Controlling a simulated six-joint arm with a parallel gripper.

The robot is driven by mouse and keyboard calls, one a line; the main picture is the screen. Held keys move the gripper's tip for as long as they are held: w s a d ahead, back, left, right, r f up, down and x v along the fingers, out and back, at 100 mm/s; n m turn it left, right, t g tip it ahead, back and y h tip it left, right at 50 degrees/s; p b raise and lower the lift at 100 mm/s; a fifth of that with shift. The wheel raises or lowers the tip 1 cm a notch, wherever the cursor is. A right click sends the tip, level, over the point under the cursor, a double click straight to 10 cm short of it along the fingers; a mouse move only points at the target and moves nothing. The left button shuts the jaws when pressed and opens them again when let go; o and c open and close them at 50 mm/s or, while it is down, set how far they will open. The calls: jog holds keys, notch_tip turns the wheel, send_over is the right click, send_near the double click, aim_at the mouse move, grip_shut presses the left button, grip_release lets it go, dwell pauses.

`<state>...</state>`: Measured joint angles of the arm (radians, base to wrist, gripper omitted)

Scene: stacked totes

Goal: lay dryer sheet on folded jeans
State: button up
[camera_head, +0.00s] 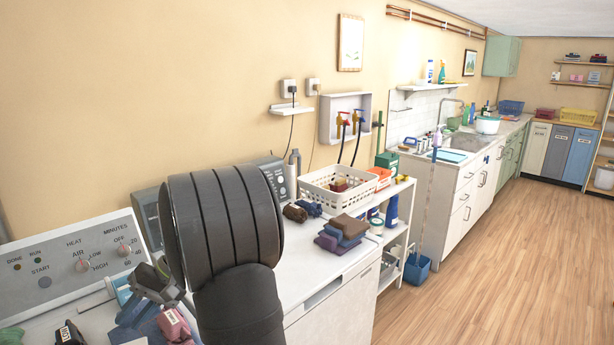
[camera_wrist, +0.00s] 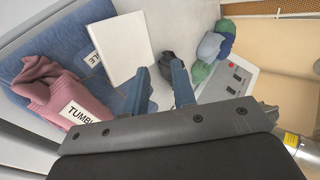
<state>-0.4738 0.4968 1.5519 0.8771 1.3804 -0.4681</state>
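The folded blue jeans (camera_wrist: 70,48) lie at the left of the wrist view, with a white label. They also show in the camera_head view (camera_head: 147,328), partly hidden by my arm. A flat white square (camera_wrist: 124,52), which looks like the dryer sheet, overlaps the jeans' edge in the wrist view. I cannot tell whether it rests on them. A pink knit piece (camera_wrist: 62,88) with a "TUMBL…" label lies on the jeans' near side. My gripper (camera_wrist: 163,85) is above, its two fingers apart with nothing visible held; it shows in the camera_head view (camera_head: 150,288).
A black item (camera_wrist: 166,66) lies beyond the fingertips. Blue and green bundles (camera_wrist: 212,48) sit beside a grey panel (camera_wrist: 228,82). The dryer control panel (camera_head: 75,265) stands at left. Folded cloths (camera_head: 342,234) and a white basket (camera_head: 340,190) stand on the counter to the right.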

notch_tip(320, 180, up, 6)
jog(key=f, duration=0.1)
jog(key=w+a+f+n+h, duration=0.1)
jog(key=w+a+n+h, duration=0.5)
jog(key=w+n+h, duration=0.2)
jog(key=shift+w+a+n, duration=0.3)
jog(key=shift+w+n, duration=0.7)
jog(key=shift+w, duration=0.3)
jog(key=s+d+r+m+g+y, duration=0.1)
jog(key=s+d+m+y, duration=0.3)
jog(key=s+m, duration=0.3)
jog(key=shift+d+y, duration=0.3)
jog(key=shift+y, duration=0.3)
jog(key=shift+r, duration=0.1)
jog(key=shift+a, duration=0.1)
